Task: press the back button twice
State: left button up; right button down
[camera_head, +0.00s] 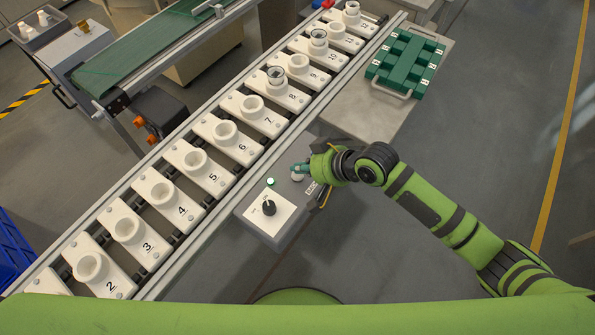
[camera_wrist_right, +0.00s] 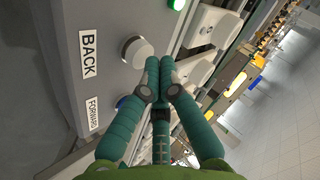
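The back button is a round, pale grey button (camera_wrist_right: 137,52) beside a label reading BACK (camera_wrist_right: 87,55) on the grey control box (camera_head: 266,236). It also shows in the head view (camera_head: 297,178), just below the fingertips. My right gripper (camera_wrist_right: 160,62) has its teal fingers drawn together, with nothing visible between them. Its tips are right beside the button in the wrist view; I cannot tell whether they touch it. In the head view the right gripper (camera_head: 299,169) is over the box's far right corner. My left gripper is not in view.
A blue button (camera_wrist_right: 121,101) by the FORWARD label (camera_wrist_right: 93,113) is partly hidden by a finger. A green lamp (camera_head: 271,182) and black knob (camera_head: 268,208) are on the box. Numbered white socket carriers (camera_head: 205,170) line the conveyor alongside. A green rack (camera_head: 405,62) stands at upper right.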

aim_at(301, 175)
jog(key=shift+f, duration=0.55)
dwell(0.5)
jog(key=shift+r+p, duration=0.95)
notch_tip(301, 175, up, 5)
jog(key=p, duration=0.5)
jog(key=shift+r+p, duration=0.1)
jog(key=shift+p, duration=0.2)
dwell(0.4)
